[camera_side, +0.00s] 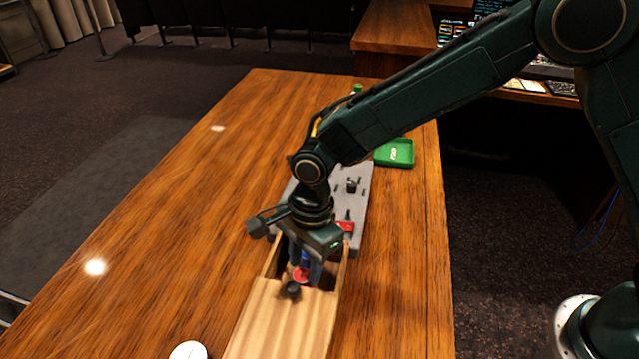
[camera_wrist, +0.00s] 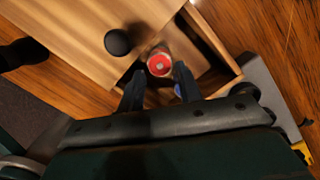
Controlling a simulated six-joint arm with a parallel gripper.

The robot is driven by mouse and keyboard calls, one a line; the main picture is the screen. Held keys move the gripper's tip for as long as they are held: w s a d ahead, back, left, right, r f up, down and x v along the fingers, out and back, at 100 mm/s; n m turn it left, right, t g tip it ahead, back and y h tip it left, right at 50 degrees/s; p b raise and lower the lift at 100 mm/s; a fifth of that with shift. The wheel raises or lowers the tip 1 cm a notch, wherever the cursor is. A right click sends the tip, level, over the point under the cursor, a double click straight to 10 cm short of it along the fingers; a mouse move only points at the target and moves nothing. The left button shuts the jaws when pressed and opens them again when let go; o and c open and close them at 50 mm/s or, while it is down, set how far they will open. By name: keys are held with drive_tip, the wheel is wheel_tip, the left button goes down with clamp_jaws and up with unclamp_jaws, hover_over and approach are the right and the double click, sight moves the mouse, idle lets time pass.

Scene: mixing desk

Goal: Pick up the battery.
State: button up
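A wooden box (camera_side: 285,318) with a partly open lid lies on the desk. Inside its opening, a round red-ended thing that looks like the battery (camera_wrist: 159,64) shows its end up in the wrist view; its red end also shows in the side view (camera_side: 300,277). My gripper (camera_wrist: 159,86) points down into the opening, its two dark fingers apart. In the wrist view the red end sits just beyond the fingertips, between their lines. Whether the fingers touch it I cannot tell. A small blue patch beside the right finger is mostly hidden.
A black knob (camera_wrist: 118,42) stands on the lid close to the opening. A grey board (camera_side: 362,186) with dark fittings lies behind the box. A green tray (camera_side: 394,153) is farther back. A white round thing (camera_side: 188,351) is at the front. The desk's left side is clear.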

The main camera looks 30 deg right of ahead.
sight(302, 274)
drive_tip(key=shift+a+f, duration=0.25)
drive_tip(key=shift+f, duration=0.9)
drive_tip(key=shift+a+f, duration=0.2)
drive_tip(key=shift+f, duration=0.95)
drive_tip(key=c, duration=0.7)
